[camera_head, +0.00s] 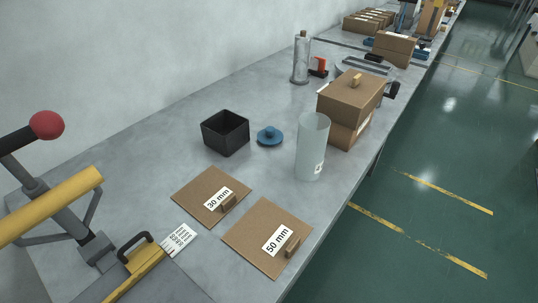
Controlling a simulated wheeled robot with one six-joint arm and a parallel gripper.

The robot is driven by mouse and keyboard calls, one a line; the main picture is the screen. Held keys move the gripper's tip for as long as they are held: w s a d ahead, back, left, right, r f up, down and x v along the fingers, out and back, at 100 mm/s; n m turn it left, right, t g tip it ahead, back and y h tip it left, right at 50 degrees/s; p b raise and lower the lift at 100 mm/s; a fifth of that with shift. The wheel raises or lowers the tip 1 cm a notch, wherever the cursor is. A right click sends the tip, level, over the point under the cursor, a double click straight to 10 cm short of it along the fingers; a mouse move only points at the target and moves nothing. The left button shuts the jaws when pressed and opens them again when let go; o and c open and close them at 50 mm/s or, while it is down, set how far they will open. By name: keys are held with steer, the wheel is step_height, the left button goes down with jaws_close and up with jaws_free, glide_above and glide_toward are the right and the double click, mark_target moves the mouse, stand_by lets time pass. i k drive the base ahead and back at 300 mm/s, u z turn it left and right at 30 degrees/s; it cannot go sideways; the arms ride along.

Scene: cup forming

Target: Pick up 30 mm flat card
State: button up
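The 30 mm flat card (211,196) is a brown square sheet lying flat on the grey bench, with a white "30 mm" label and a small brown block-like tab near its front right edge. A larger brown card labelled 50 mm (267,237) lies just to its front right, also flat with a tab. Their neighbouring edges are close together. My gripper is not in view.
A black open box (226,132) and a blue round lid (270,136) stand behind the cards. A clear cylinder (312,147) stands right, near brown boxes (350,99). A yellow device with a red ball knob (47,125) occupies the left foreground.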

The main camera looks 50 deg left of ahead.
mark_target(210, 196)
steer(key=i, duration=3.4)
steer(key=u, duration=5.1)
steer(key=i, duration=0.5)
steer(key=z, duration=0.1)
